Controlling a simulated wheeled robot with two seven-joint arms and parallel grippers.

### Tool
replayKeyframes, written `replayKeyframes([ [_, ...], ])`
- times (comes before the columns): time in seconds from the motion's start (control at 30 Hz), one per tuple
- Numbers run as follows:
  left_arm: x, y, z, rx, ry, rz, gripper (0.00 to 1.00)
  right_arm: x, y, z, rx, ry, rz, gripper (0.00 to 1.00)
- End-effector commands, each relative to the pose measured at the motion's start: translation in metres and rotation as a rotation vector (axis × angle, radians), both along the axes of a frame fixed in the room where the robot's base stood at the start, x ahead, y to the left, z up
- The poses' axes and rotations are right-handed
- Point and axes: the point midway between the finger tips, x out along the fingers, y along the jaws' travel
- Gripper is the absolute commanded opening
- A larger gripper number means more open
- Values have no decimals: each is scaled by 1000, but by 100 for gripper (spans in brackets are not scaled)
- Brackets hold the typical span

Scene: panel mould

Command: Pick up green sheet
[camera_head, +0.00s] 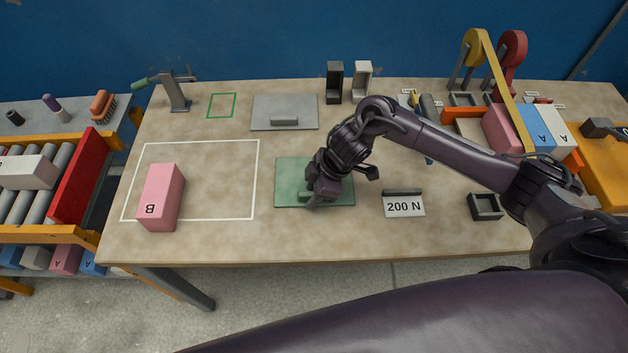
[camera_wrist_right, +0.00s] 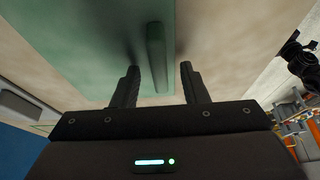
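The green sheet (camera_head: 290,184) lies flat on the table in the head view. It has a raised green bar-like handle on it, seen between my fingers in the right wrist view (camera_wrist_right: 156,60). My right gripper (camera_head: 312,200) is over the sheet's right half and hides part of it. In the right wrist view its two fingers (camera_wrist_right: 158,88) are apart, one on each side of the handle, with gaps showing on both sides. My left gripper is not in the head view.
A pink block marked B (camera_head: 162,196) stands inside a white outline to the left. A grey plate with a handle (camera_head: 300,108) lies behind the sheet. A "200 N" sign (camera_head: 404,206) and a small dark tray (camera_head: 485,207) are to the right. A clamp stand (camera_head: 177,92) is back left.

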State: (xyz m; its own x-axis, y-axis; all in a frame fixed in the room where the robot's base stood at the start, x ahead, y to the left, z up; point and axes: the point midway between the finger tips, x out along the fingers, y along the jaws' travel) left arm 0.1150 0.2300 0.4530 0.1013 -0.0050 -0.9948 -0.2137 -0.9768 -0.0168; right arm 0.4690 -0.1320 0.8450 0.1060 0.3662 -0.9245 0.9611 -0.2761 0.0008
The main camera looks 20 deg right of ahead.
Motion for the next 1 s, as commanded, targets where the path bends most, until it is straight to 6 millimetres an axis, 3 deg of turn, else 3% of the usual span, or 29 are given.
replayKeyframes([
  [0.07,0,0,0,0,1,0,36,0,0,0,0,0,0,37],
  [0.37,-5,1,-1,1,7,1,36,0,0,0,0,0,0,0],
  [0.77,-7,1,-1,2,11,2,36,1,0,4,1,-3,0,0],
  [1.0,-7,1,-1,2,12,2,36,1,1,31,2,-6,2,0],
])
